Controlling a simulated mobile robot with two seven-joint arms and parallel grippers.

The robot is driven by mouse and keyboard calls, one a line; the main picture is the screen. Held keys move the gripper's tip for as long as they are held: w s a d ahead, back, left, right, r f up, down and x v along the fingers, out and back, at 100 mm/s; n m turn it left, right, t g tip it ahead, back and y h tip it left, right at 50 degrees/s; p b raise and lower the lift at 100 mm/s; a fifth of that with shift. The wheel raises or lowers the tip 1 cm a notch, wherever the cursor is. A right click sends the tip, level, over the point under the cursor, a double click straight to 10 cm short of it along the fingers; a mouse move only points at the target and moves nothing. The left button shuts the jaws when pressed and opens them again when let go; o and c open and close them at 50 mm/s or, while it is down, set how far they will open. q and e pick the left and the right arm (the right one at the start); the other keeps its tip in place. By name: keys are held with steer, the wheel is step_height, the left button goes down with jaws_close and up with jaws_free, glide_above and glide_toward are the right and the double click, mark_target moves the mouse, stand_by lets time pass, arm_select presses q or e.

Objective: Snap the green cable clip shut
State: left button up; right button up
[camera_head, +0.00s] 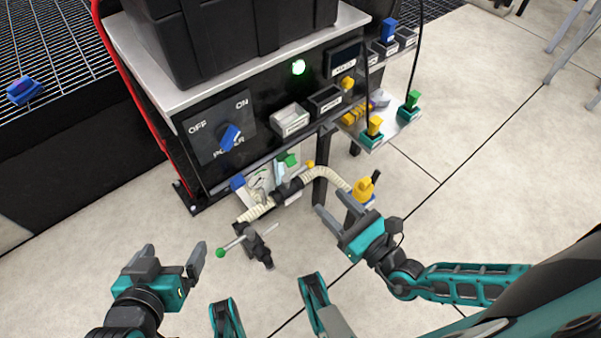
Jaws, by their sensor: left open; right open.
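A small green piece (288,160) sits at the top of the white bracket below the front panel, near a pale hose (256,212). It may be the green cable clip, but it is too small to tell whether it is open or shut. Another green block (412,101) stands on the side shelf with a black cable rising above it. My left gripper (172,257) is open and empty, at lower left, apart from the bracket. My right gripper (330,203) is open, its fingers pointing up-left near the hose's right end, apart from both green pieces.
A lever with a green ball knob (220,252) sticks out in front of the hose. A yellow handle (364,189) stands beside my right gripper. The panel has a blue power knob (230,136). A black tote (225,35) sits on top.

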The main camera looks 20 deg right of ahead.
mark_target(293, 164)
steer(key=b+x, duration=0.1)
steer(key=x, duration=1.1)
steer(key=shift+w+b, duration=0.2)
steer(key=shift+b, duration=0.1)
steer(key=shift+a, duration=0.1)
steer(key=c, duration=0.9)
